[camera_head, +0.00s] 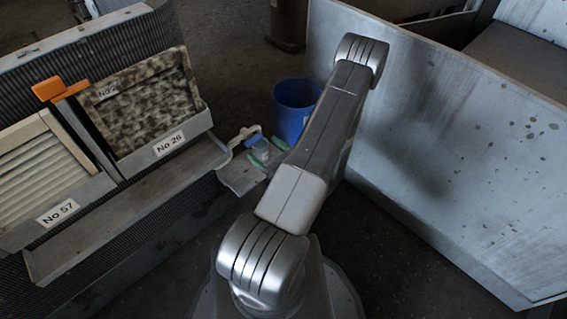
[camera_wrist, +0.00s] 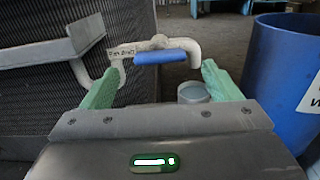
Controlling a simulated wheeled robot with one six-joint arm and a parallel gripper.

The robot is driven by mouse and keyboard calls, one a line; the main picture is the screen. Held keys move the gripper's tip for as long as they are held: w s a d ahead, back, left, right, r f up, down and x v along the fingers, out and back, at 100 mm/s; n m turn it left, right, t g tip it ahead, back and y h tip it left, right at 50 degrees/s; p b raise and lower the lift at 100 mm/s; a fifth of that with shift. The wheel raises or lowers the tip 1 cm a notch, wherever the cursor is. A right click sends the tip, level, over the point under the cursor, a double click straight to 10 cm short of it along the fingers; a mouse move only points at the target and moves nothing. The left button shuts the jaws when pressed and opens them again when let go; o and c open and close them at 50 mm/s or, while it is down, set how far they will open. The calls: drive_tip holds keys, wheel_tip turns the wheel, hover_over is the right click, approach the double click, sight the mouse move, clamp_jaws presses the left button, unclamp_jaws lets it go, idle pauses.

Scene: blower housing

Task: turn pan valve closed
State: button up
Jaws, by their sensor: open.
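The pan valve is a blue lever handle (camera_wrist: 160,57) on a whitish pipe (camera_wrist: 190,48) with a small lettered tag (camera_wrist: 122,52). In the wrist view the handle lies level across the picture, along the pipe. My gripper (camera_wrist: 158,73) has two green fingers spread wide apart, with nothing between them. The handle appears just beyond the fingertips, between them in the picture; I see no contact. In the head view the blue handle (camera_head: 252,140) shows small beside my gripper (camera_head: 267,152), left of my arm.
A blue bin (camera_wrist: 285,75) stands close on the right. A small grey cup-like thing (camera_wrist: 193,92) sits low near the right finger. A grey trough (camera_head: 130,210) runs below framed filters No 26 (camera_head: 145,100) and No 57 (camera_head: 35,170). A large grey panel (camera_head: 450,140) stands at right.

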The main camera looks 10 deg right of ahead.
sight(256, 142)
drive_tip(key=p+v, duration=0.1)
drive_tip(key=v, duration=0.8)
drive_tip(key=shift+s, duration=0.2)
drive_tip(key=b+x, duration=0.1)
drive_tip(key=x, duration=1.2)
drive_tip(key=shift+w+a+b, duration=0.1)
drive_tip(key=shift+w+b, duration=0.25)
drive_tip(key=shift+b, duration=0.05)
